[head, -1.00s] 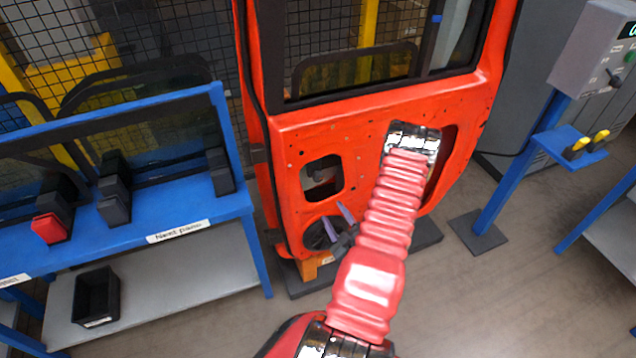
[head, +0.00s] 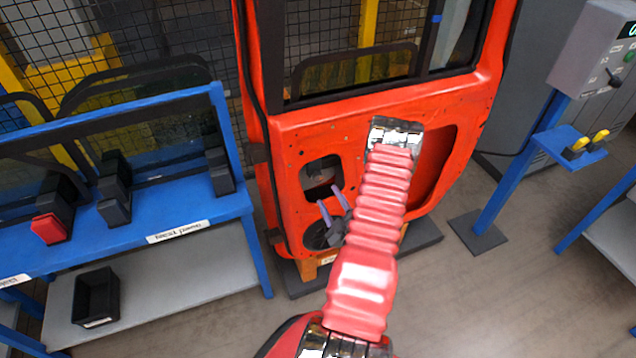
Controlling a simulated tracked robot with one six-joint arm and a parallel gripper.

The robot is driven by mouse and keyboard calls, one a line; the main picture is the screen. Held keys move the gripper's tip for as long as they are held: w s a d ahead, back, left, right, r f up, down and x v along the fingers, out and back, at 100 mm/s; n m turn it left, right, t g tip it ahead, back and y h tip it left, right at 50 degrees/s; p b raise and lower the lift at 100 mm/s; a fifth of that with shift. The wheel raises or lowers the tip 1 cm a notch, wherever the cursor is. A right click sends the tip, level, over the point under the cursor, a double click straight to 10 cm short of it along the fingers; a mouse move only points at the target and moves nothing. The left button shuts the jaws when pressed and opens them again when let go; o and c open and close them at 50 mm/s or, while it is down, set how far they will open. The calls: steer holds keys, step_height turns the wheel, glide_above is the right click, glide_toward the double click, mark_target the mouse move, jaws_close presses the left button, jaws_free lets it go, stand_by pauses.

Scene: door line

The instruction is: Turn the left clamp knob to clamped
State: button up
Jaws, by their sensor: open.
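A red door (head: 290,135) stands upright on a low base, with a window frame above and several openings in its lower panel. My gripper (head: 329,196) is open and empty, with its two purple fingers pointing up and left in front of the lower panel, between the small upper opening (head: 320,176) and the round lower one. Grey parts show inside the small opening, but I cannot make out a knob. I cannot pick out the left clamp knob in this view. My arm covers part of the door's middle.
A blue rack (head: 150,215) with black holders and one red holder (head: 48,228) stands left. A black bin (head: 96,296) lies on its grey lower shelf. A blue stand (head: 565,140) with yellow-handled tools and a grey control box (head: 592,45) stand right. Floor is open at front right.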

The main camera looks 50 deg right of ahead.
mark_target(318, 180)
steer(key=x, duration=0.9)
steer(key=shift+w+d, duration=0.1)
steer(key=shift+w, duration=0.2)
steer(key=shift+c, duration=0.6)
steer(key=c, duration=0.9)
steer(key=shift+a, duration=0.3)
steer(key=shift+d+f, duration=0.1)
steer(key=shift+d, duration=0.05)
